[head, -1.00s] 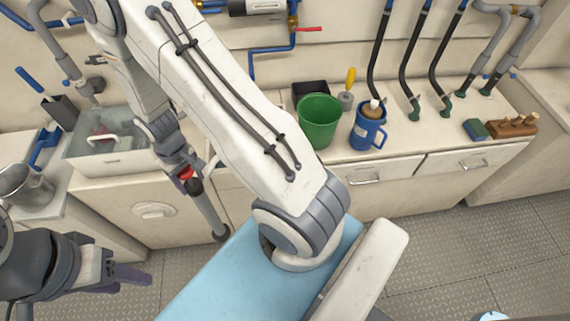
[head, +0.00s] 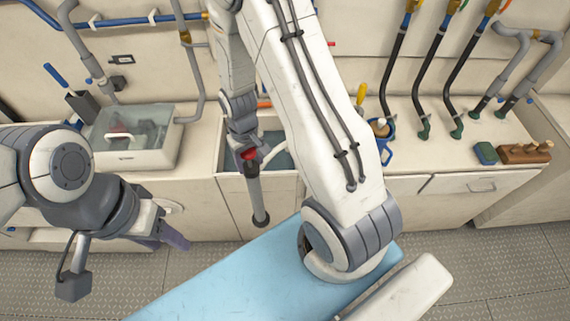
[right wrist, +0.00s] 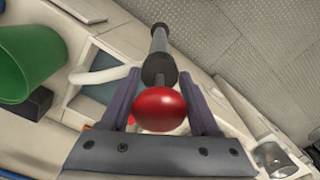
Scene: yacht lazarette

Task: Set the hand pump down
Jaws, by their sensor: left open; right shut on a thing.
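The hand pump (head: 257,195) is a dark grey tube with a red ball knob. It hangs steeply in front of the counter, its lower end pointing at the floor. My right gripper (head: 246,152) is shut on it near the red knob. In the right wrist view the red knob (right wrist: 160,108) sits between the two fingers, with the grey tube beyond. A white hose (right wrist: 100,75) shows beside it. My left gripper (head: 172,238) is open and empty at the lower left, well apart from the pump.
A clear-lidded box (head: 135,150) stands on the counter left of the pump. An open recess (head: 280,160) in the counter is partly behind my right arm. A blue mug (head: 385,152), a sponge (head: 486,153) and a wooden rack (head: 525,153) stand at right. A green bucket (right wrist: 30,55) shows in the wrist view.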

